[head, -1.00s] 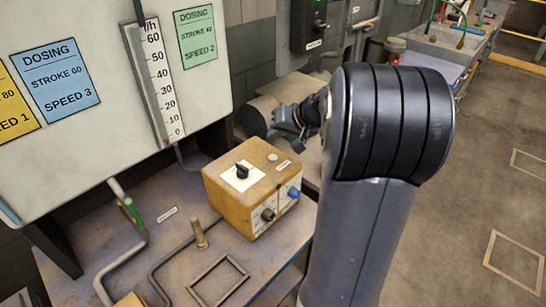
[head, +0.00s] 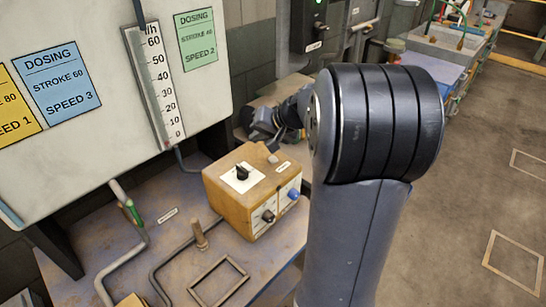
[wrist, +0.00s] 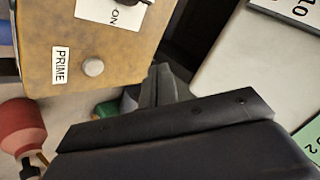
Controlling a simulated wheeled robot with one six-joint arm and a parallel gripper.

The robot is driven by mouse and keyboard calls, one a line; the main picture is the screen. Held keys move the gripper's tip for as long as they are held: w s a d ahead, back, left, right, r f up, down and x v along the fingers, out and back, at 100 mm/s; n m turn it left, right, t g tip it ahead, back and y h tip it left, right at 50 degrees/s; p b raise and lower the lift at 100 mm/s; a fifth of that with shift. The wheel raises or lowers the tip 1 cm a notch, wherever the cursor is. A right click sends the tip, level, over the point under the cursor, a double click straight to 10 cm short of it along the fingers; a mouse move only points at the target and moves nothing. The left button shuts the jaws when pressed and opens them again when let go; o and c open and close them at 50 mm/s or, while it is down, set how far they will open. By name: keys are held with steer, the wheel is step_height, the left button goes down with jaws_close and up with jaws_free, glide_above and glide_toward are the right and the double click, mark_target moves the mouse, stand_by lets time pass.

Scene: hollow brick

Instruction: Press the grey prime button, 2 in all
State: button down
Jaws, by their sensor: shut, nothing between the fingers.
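The yellow-brown control box (head: 225,197) stands on the bench with a black knob on a white plate on top. The small round grey prime button (head: 273,158) is on its top, near the far right corner. In the wrist view the button (wrist: 93,67) sits beside the PRIME label (wrist: 60,66). My gripper (head: 274,141) is just behind the button in the head view, partly hidden by my arm. In the wrist view its fingers (wrist: 157,85) are shut and empty, to the right of the button and apart from it in the picture. Whether they touch the box is unclear.
A wooden peg (head: 199,234) and a pipe stand on the bench in front of the box. The large panel (head: 105,130) with dosing cards and a gauge is at the left. In the wrist view a red rounded object (wrist: 22,128) is at the lower left.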

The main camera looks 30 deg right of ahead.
steer(key=a+r+m+g+y+p, duration=0.1)
steer(key=a+m+p, duration=0.15)
steer(key=a, duration=0.85)
steer(key=a+r+m+p, duration=0.1)
steer(key=a+m, duration=0.2)
steer(key=a, duration=0.7)
steer(key=s+a+r+m+y+p, duration=0.1)
steer(key=s+a+m, duration=0.2)
steer(key=a, duration=0.6)
steer(key=s+a+m+g+p, duration=0.1)
steer(key=s+a+m, duration=0.2)
steer(key=a, duration=0.6)
steer(key=shift+s+r+y, duration=0.35)
steer(key=shift+s+y, duration=0.05)
steer(key=shift+s, duration=0.15)
